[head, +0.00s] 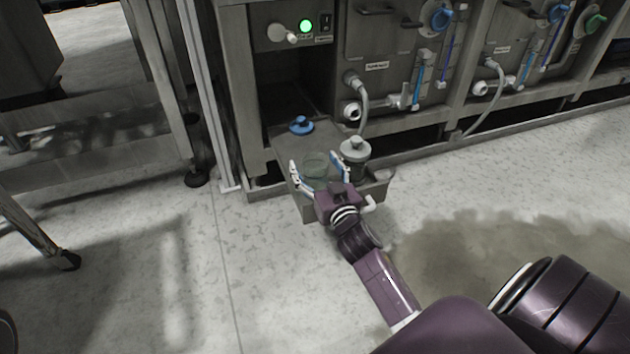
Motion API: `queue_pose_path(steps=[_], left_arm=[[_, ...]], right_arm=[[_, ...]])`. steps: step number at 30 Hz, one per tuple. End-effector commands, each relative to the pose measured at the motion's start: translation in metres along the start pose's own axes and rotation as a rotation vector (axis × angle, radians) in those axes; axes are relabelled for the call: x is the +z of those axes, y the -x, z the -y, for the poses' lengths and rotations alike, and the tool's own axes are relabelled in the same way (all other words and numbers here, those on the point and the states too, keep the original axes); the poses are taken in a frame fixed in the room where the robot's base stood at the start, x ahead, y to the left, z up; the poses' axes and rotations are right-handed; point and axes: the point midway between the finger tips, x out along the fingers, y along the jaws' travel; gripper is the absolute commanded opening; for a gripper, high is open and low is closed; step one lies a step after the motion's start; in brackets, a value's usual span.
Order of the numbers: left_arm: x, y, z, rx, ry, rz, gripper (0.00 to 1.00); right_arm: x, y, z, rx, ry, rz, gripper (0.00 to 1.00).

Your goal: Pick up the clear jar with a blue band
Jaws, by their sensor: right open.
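A clear, greenish jar (315,165) stands on a low metal shelf (277,140) at the foot of the washer. A blue band on it cannot be made out from here. My right gripper (318,172) is open, with one finger on each side of this jar. Whether the fingers touch it is too small to tell. The gripper's body hides the jar's lower front. My left gripper is not in view.
A jar with a pale grey lid (355,150) stands close beside the right finger. A blue-capped item (301,126) is behind, on the same shelf. A pale hose (364,105) hangs behind the grey-lidded jar. A dark wet patch (480,260) spreads on the floor at right.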

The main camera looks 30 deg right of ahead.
Motion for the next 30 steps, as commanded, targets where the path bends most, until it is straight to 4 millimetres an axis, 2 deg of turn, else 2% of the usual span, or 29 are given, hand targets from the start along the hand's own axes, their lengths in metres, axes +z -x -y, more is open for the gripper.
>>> queue_pose_path(steps=[3,17,25,30], left_arm=[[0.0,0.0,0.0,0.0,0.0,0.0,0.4],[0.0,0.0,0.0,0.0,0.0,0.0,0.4],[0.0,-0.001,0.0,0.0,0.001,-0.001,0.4],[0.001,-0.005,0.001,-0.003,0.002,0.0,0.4]], right_arm=[[0.0,0.0,0.0,0.0,0.0,0.001,0.7],[-0.001,0.0,0.0,0.0,0.001,-0.001,0.2],[-0.002,0.0,0.0,0.0,0.001,-0.001,0.2],[-0.01,0.0,0.0,0.0,0.002,-0.001,0.2]])
